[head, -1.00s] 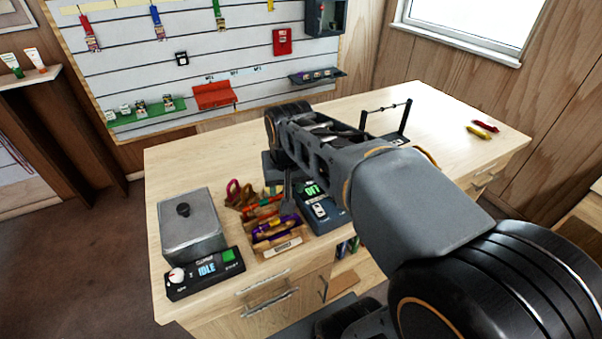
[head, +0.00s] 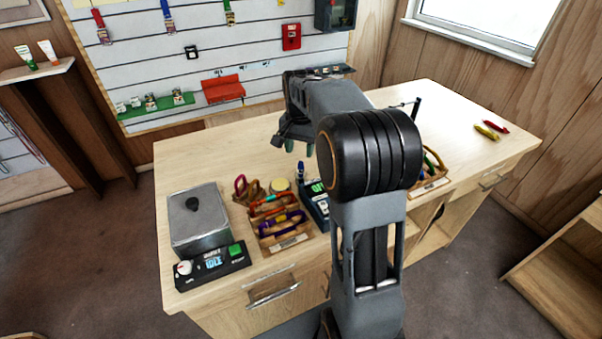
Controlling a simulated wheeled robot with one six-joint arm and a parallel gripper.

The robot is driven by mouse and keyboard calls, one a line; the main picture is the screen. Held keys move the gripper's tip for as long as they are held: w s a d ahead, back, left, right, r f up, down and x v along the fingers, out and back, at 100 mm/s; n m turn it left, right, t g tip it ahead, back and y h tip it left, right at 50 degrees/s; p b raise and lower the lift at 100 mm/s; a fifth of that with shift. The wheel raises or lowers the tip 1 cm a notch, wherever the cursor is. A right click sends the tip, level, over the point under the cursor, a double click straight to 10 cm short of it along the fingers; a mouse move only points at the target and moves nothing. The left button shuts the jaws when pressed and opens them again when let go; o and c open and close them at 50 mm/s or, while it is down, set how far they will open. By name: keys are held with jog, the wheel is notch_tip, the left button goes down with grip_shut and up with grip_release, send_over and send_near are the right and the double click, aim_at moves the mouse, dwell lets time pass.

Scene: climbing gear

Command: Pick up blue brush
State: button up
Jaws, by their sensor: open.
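My gripper (head: 298,148) is raised over the back part of the workbench, fingers pointing down, apart and empty. A small upright blue thing with a pale top (head: 300,171) stands below it, behind the dark blue device; it may be the blue brush, but it is too small to be sure. A wooden organizer (head: 285,240) left of it holds purple, orange and red gear. My arm hides part of the bench to the right of the gripper.
A grey lidded tank (head: 198,222) and a black control box (head: 212,264) stand at the bench's left. The dark blue device (head: 317,203) is beside the organizer. Another wooden organizer (head: 430,183) stands right of my arm. Red and yellow pieces (head: 490,130) lie far right. The back left bench top is clear.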

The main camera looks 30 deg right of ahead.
aim_at(301, 162)
jog(key=shift+s+d+f+p, duration=0.1)
jog(key=shift+f+p, duration=0.2)
jog(key=shift+f, duration=3)
jog(key=shift+c, duration=0.4)
grip_shut()
